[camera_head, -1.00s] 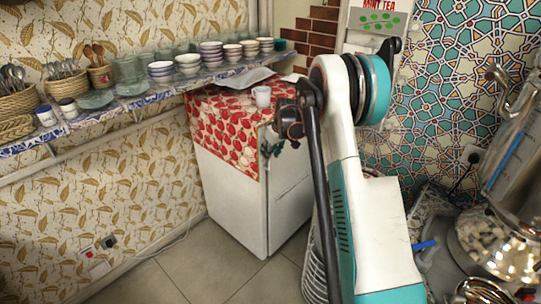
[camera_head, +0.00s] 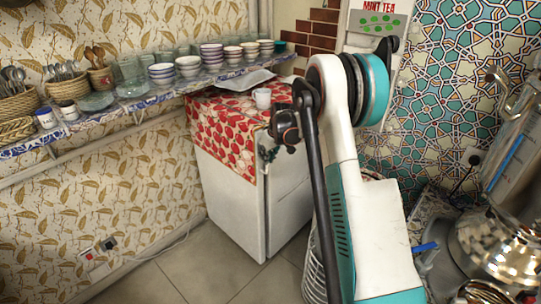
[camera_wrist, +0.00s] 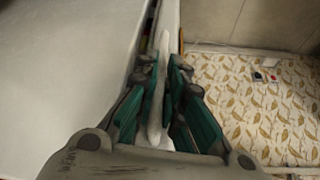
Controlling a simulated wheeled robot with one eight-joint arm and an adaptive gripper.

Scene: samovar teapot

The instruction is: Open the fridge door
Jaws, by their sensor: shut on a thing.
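The white fridge (camera_head: 230,205) stands against the patterned wall, with a red-and-white cloth over its top and part of its side. Its door (camera_head: 289,197) faces right in the head view. My gripper (camera_head: 266,150) is at the door's upper edge, near the corner. In the wrist view, my gripper (camera_wrist: 162,68) has its teal fingers closed around a slim white handle or edge piece (camera_wrist: 157,95). A narrow gap with small coloured bits shows beside the broad white surface (camera_wrist: 70,65). How far the door stands open is unclear.
A white cup (camera_head: 262,98) stands on the fridge top. A shelf (camera_head: 135,100) with bowls and glasses runs along the wall. Tiled floor (camera_head: 185,272) is clear in front of the wall. A shiny metal pot (camera_head: 500,245) is at the right.

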